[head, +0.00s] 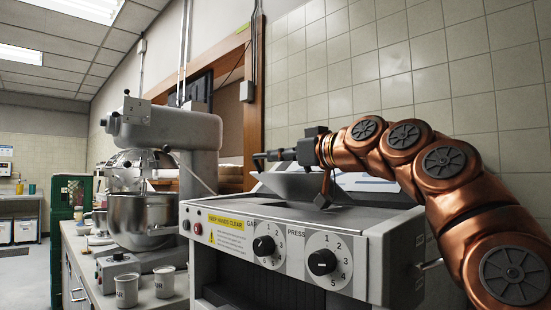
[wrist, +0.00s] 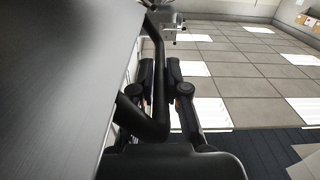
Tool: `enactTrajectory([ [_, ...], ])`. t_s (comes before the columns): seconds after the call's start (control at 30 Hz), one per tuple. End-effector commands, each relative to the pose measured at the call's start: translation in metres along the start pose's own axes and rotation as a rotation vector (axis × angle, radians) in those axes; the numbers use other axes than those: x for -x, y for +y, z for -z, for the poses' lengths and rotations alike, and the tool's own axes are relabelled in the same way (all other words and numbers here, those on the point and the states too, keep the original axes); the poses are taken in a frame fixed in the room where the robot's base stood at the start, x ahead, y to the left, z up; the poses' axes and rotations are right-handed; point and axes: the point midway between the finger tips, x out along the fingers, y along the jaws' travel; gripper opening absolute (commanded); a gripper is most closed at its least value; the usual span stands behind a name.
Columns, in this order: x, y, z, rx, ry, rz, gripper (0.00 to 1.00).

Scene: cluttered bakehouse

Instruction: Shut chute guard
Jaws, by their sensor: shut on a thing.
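The chute guard (head: 290,186) is a pale metal panel on top of the grey machine (head: 218,245). It stands tilted up, apart from the housing at its raised edge, so it looks open. In the wrist view a broad grey panel (wrist: 65,80), apparently the guard, fills the left side, with a black bar handle (wrist: 158,95) along its edge. My gripper (head: 264,156) reaches in from the right above the guard. In the wrist view my gripper (wrist: 160,68) has one finger on each side of the handle and is shut on it. The handle is too small to make out in the head view.
The machine's front has two black knobs (head: 322,262) and a yellow warning label (head: 230,218). A stand mixer (head: 165,130) with a steel bowl (head: 140,215) and white cups (head: 164,282) stand on the left counter. A tiled wall (head: 420,55) is close behind the machine.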

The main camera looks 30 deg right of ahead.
Motion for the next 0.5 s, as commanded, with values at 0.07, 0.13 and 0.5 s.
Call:
enactTrajectory([
  [0.07,0.0013,0.0006,0.0013,0.001,0.003,-0.002,0.0],
  [0.13,0.0012,0.0006,0.0014,0.001,0.003,-0.002,0.0],
  [0.5,0.0005,0.0002,0.0008,0.0,0.002,-0.001,0.35],
])
